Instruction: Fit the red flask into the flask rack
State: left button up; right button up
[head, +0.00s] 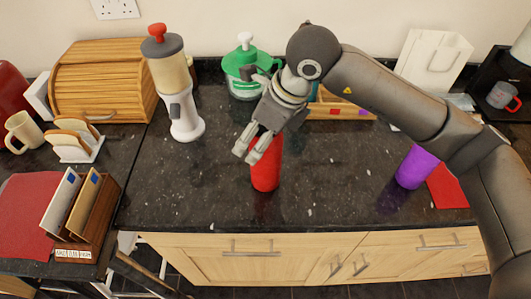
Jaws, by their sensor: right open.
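The red flask (265,176) stands upright on the dark granite counter near its front edge. My right gripper (247,154) reaches down from the upper right and is open at the flask's upper left side, covering part of its top. I cannot tell whether its fingers touch the flask. A wooden rack (350,118) with small coloured marks on its front stands at the back, partly hidden by my right arm; it looks like the flask rack. My left gripper is out of view.
A purple flask (415,168) stands on the right, beside a red sheet (447,187). A white dispenser (186,125) and a green-lidded jar (243,90) stand behind. A letter holder (88,225) is at left. The counter between the flasks is clear.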

jog(key=shift+c, duration=0.5)
jog(key=shift+w, duration=0.1)
jog(key=c, duration=1.7)
jog(key=shift+r, duration=0.1)
